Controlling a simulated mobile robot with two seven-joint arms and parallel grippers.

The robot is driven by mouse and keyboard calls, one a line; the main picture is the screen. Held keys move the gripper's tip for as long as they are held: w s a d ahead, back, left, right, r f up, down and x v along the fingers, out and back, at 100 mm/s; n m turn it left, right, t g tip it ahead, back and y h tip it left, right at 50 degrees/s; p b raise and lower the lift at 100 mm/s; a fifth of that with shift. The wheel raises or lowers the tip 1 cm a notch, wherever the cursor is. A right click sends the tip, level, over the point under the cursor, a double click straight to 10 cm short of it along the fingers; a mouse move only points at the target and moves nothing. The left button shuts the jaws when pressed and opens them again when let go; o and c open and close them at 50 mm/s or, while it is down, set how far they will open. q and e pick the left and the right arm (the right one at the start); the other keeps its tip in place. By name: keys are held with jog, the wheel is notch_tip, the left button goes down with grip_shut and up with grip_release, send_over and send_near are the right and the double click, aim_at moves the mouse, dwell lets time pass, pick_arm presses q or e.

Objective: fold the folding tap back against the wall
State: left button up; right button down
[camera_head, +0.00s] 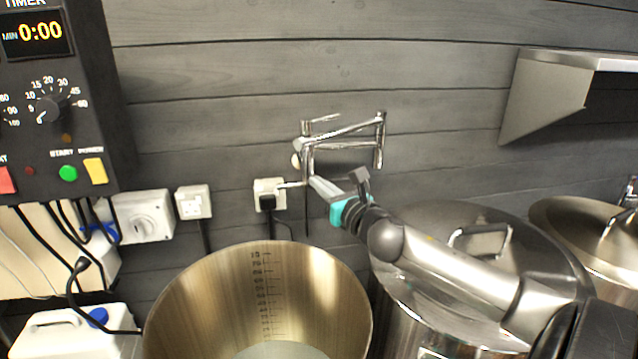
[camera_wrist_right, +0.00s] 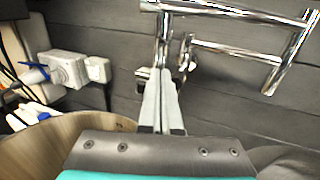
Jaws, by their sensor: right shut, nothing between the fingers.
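The folding tap (camera_head: 345,132) is a chrome jointed pipe on the grey plank wall, above and behind the open pot. Its arms are doubled, with an upright joint (camera_head: 380,140) at the right end and a downward pipe at the left. In the right wrist view the tap (camera_wrist_right: 225,10) crosses the top, and its left upright pipe (camera_wrist_right: 165,40) stands just beyond my fingertips. My right gripper (camera_head: 314,183) is shut and empty, its fingers by the tap's lower left end. It also shows in the wrist view (camera_wrist_right: 162,75). I cannot tell whether it touches the pipe. My left gripper is not in view.
An open steel pot (camera_head: 180,305) stands below the tap. A lidded kettle (camera_head: 450,215) stands under my right arm. Wall sockets (camera_head: 193,203) and a plugged-in cable (camera_head: 268,196) are left of the gripper. A timer panel (camera_head: 60,120) is far left, a steel shelf (camera_head: 545,95) right.

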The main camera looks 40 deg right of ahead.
jog(key=shift+w, duration=0.3)
jog(key=shift+w, duration=0.1)
jog(key=w+d+m+g+h+b, duration=0.1)
jog(key=w+m+g+h, duration=0.2)
jog(key=w, duration=1.1)
jog(key=m+h, duration=0.2)
jog(key=h, duration=0.2)
jog(key=shift+d+r+h, duration=0.15)
jog(key=shift+d+h, duration=0.15)
jog(key=shift+d, duration=0.1)
jog(key=shift+r, duration=0.2)
